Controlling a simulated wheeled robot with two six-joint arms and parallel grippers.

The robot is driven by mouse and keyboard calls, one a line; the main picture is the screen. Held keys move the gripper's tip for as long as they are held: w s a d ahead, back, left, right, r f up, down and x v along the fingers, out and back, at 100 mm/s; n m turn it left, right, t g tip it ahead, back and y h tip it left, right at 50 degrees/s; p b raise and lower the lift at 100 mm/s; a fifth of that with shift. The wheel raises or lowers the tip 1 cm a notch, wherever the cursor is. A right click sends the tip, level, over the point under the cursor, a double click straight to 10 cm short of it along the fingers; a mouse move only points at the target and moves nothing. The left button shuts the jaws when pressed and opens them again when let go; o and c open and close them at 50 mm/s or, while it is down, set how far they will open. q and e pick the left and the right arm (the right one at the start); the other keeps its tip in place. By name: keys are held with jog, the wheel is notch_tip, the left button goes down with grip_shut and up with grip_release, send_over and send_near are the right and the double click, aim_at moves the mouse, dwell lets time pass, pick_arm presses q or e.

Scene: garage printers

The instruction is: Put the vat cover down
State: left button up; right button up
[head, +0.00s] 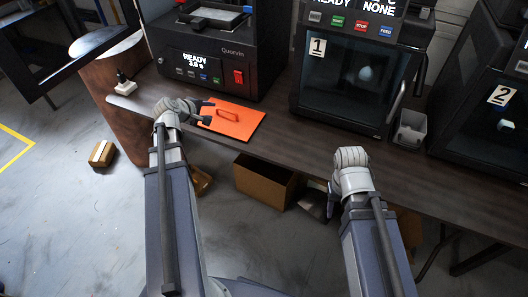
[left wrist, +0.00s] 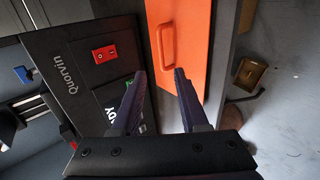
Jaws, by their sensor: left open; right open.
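The vat cover is a flat orange plate (head: 238,127) with a raised orange handle, lying on the dark table in front of the left printer. My left gripper (head: 207,112) is at the cover's left edge in the head view. In the left wrist view the gripper (left wrist: 158,76) is open, with nothing between its fingers. The cover (left wrist: 195,30) and its handle (left wrist: 166,45) show beyond the fingertips, apart from them. My right gripper (head: 328,200) is low in front of the table edge, partly hidden by its wrist.
The Quorvin printer (head: 215,60) stands just behind the cover and shows READY. Printer 1 (head: 340,90) and printer 2 (head: 490,125) stand to the right, with a small grey bin (head: 410,130) between them. The table (head: 290,138) is clear right of the cover. Cardboard boxes (head: 264,183) are below.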

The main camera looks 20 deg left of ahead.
pick_arm(q)
jog(key=s+d+f+m+g+h, duration=0.1)
jog(key=s+d+f+m+g, duration=0.3)
jog(key=d, duration=0.7)
jog(key=w+d+f+m+g+h, duration=0.1)
jog(key=d+m, duration=0.4)
jog(key=d, duration=0.6)
jog(key=s+d+f+m+g+y, duration=0.3)
jog(key=s+d+m, duration=0.8)
jog(key=s+d, duration=0.4)
jog(key=g+y, duration=0.1)
jog(key=g, duration=0.1)
jog(key=shift+d+m+g, duration=0.4)
jog(key=shift+f, duration=0.1)
